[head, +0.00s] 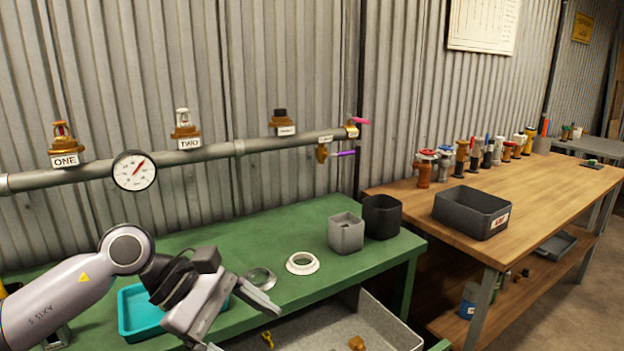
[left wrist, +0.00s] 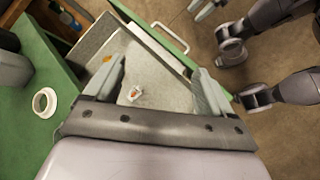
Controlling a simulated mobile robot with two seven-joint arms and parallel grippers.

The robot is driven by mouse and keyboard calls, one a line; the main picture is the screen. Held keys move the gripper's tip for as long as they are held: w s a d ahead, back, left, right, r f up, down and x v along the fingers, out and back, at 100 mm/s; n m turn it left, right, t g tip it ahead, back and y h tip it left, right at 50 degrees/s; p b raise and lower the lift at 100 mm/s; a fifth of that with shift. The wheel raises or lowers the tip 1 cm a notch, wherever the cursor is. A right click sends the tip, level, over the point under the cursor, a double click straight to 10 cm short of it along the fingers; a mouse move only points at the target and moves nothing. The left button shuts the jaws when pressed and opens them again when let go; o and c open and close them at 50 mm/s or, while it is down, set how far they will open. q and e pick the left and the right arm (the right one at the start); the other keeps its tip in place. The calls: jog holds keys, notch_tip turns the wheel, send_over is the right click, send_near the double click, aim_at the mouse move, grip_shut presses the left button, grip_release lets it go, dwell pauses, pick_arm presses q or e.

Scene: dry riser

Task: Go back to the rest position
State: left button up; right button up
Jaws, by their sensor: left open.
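My left gripper (head: 262,293) is in front of the green bench (head: 225,235), near its front edge. In the left wrist view the left gripper (left wrist: 160,68) is open, its two fingers wide apart with nothing held between them.
A teal tray (head: 132,318), a white ring (head: 302,263), a glassy ring (head: 261,278), a grey bin (head: 346,234) and a black bin (head: 382,216) stand on the green bench. A pipe (head: 220,150) with a gauge (head: 134,170) runs above. A wooden bench (head: 540,190) is right.

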pick_arm(q)
jog(key=s+d+r+n+t+h, duration=0.2)
jog(key=d+r+n+t+h, duration=0.3)
jog(key=d+r+n+h, duration=0.5)
jog(key=w+a+n+t+y, duration=0.25)
jog(key=a+n+t, duration=0.45)
jog(key=n+t, duration=0.65)
jog(key=w+a+f+n+y, duration=0.1)
jog(key=a+f+n+y, duration=0.5)
jog(key=n, duration=0.5)
jog(key=a+f+n+y, duration=0.5)
jog(key=n+y, duration=0.3)
jog(key=n, duration=0.3)
jog(key=s+a+f+n+g+y, duration=0.2)
jog(key=s+a+f+n+g, duration=0.1)
jog(key=s+f+n+g, duration=0.4)
jog(key=s+a+f+n+g+y, duration=0.25)
jog(key=s+f, duration=0.35)
jog(key=f, duration=0.3)
jog(key=s+a+f+n+g+h, duration=0.1)
jog(key=s+f+n+g+h, duration=0.3)
jog(key=s, duration=0.6)
jog(key=w+d+f+m+t+p, duration=0.1)
jog(key=w+d+t+p, duration=0.2)
jog(key=w+t+p, duration=0.3)
jog(key=shift+f+m+p, duration=0.15)
jog(key=shift+m+p, duration=0.15)
jog(key=shift+p, duration=0.9)
